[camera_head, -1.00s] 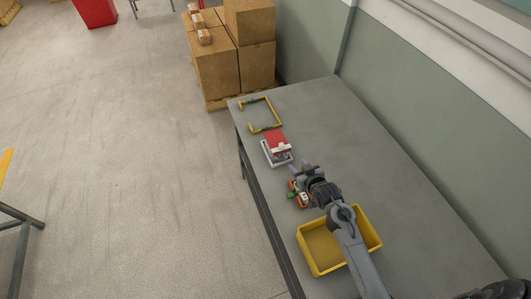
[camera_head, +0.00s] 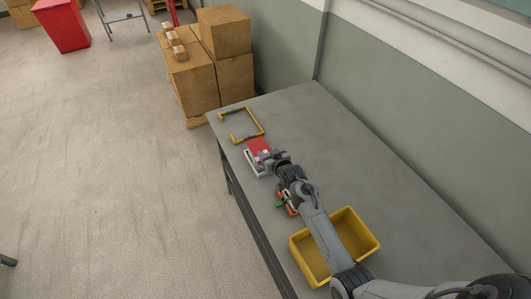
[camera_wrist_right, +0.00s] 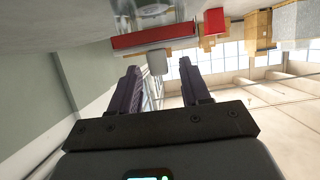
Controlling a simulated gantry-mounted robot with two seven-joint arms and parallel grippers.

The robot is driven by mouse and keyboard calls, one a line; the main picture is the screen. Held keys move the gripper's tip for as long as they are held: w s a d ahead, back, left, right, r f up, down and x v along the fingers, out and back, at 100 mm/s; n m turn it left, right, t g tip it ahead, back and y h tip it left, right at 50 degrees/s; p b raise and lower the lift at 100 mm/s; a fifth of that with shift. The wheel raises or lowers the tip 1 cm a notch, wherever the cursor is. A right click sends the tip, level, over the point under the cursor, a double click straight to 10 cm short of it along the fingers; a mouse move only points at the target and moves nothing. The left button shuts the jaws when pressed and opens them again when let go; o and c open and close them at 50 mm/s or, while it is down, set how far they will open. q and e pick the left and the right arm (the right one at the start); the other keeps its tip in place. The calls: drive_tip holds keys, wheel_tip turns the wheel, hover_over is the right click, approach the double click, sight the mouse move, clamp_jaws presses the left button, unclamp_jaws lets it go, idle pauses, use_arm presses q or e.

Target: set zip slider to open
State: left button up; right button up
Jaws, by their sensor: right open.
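A red piece with a pale frame (camera_head: 258,145) lies near the left edge of the grey table. In the right wrist view it seems to be the long red strip (camera_wrist_right: 155,36), with a small pale grey block (camera_wrist_right: 157,62), perhaps the zip slider, below it. My right gripper (camera_head: 267,157) is at this piece in the head view and partly covers it. In the wrist view the right gripper (camera_wrist_right: 160,68) is open, and the pale block appears between its fingertips. I cannot tell whether they touch it. My left gripper is not in view.
A yellow bracket-like frame (camera_head: 262,125) lies beyond the red piece. A small orange and green item (camera_head: 288,204) lies under my right arm, with a yellow bin (camera_head: 372,240) nearer. The table (camera_head: 350,165) is clear on the right. Cardboard boxes (camera_head: 190,85) stand past its far end.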

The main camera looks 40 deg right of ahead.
drive_tip(key=shift+x, duration=1.05)
clamp_jaws()
